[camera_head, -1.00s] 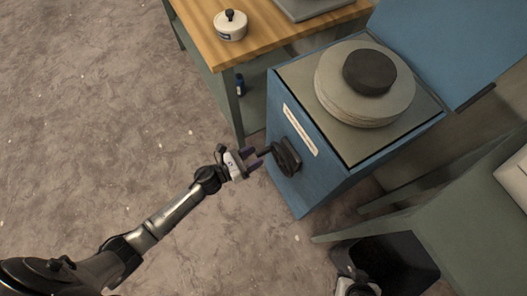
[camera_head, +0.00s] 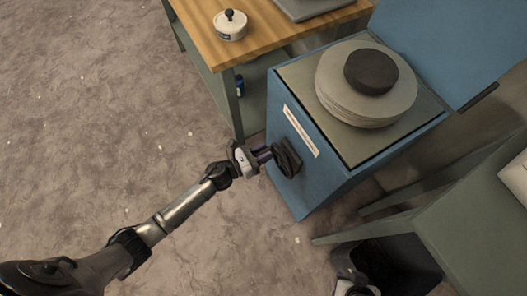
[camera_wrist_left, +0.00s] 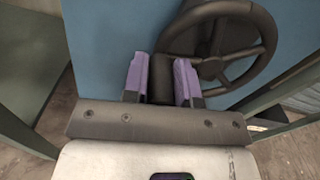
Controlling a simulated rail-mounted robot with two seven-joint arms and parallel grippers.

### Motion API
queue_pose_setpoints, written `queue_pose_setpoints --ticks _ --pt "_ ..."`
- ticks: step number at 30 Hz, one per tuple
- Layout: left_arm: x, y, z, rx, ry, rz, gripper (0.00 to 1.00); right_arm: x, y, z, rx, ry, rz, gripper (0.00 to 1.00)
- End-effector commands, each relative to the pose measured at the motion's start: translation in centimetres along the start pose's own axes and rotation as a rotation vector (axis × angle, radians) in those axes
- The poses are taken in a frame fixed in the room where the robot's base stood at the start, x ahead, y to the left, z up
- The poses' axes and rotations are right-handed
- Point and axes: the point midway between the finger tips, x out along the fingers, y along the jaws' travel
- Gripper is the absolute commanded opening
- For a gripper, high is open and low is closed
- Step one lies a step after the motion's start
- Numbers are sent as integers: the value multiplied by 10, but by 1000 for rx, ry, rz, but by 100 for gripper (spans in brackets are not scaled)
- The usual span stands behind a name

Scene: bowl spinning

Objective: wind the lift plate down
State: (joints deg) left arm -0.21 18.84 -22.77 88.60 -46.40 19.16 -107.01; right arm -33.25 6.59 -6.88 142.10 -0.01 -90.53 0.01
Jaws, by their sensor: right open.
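The lift plate (camera_head: 300,76) is a grey square plate on top of a blue cabinet (camera_head: 312,179). On its front is a dark handwheel (camera_head: 288,158) with a handle sticking out. My left gripper (camera_head: 265,154) is at that handle. In the left wrist view its purple fingers (camera_wrist_left: 161,80) are closed on either side of the dark handle (camera_wrist_left: 161,90), left of the wheel's hub. The handle's far end is partly hidden. My right gripper (camera_head: 357,288) shows only in part at the bottom edge, open; its fingertips are not clear.
A stack of pale round discs (camera_head: 345,100) with a dark disc (camera_head: 371,71) on top stands on the plate. A wooden table (camera_head: 270,35) with a white lidded pot (camera_head: 230,25) stands behind left. A green-grey table (camera_head: 470,225) and black bin (camera_head: 400,262) are at right.

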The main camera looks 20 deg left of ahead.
Motion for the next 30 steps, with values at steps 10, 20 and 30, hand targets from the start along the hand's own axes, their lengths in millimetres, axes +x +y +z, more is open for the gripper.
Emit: queue_pose_setpoints --ticks 10,20,30 --pt "0 0 0 -1 0 0 0 0 2 0 -8 -1 6 43" --pt "0 0 -6 -103 0 1 0 0 3 0 -8 -1 7 43" --pt "0 -5 -22 -403 0 1 0 -4 1 -1 -2 0 2 43"
